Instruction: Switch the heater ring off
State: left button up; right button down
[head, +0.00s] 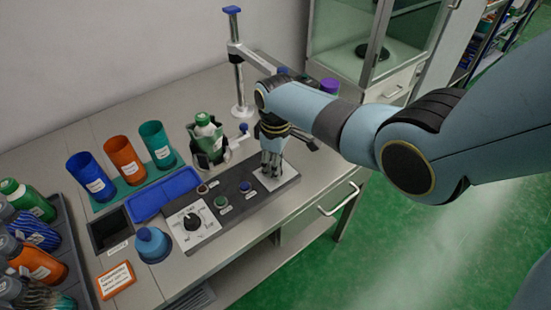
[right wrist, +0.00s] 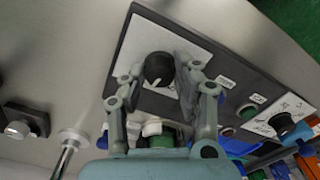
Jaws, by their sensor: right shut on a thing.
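A dark control panel (head: 232,212) lies on the bench, with a dial (head: 192,221) on a white plate at its left end and a green button (head: 221,202) and a blue button (head: 245,187) in the middle. My right gripper (head: 271,170) reaches down over the plate at the right end and hides its control in the head view. In the right wrist view my right gripper (right wrist: 152,82) is shut on a black knob (right wrist: 158,68) with a white pointer line. The labels are too small to read. I cannot pick out the heater ring with certainty. My left gripper is not in view.
A green-capped bottle (head: 207,128) sits in a dark holder behind the panel, near a metal post (head: 239,85). Blue, orange and teal cups (head: 124,160), a blue tray (head: 165,194) and a blue round-topped object (head: 152,244) stand left. A rack of bottles fills the far left.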

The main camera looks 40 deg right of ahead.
jog(key=n+p, duration=0.1)
jog(key=n, duration=0.4)
jog(key=shift+n, duration=0.3)
jog(key=n+p, duration=0.1)
jog(key=n, duration=0.4)
dwell(0.4)
jog(key=c, duration=1)
grip_release()
notch_tip(320, 180, up, 12)
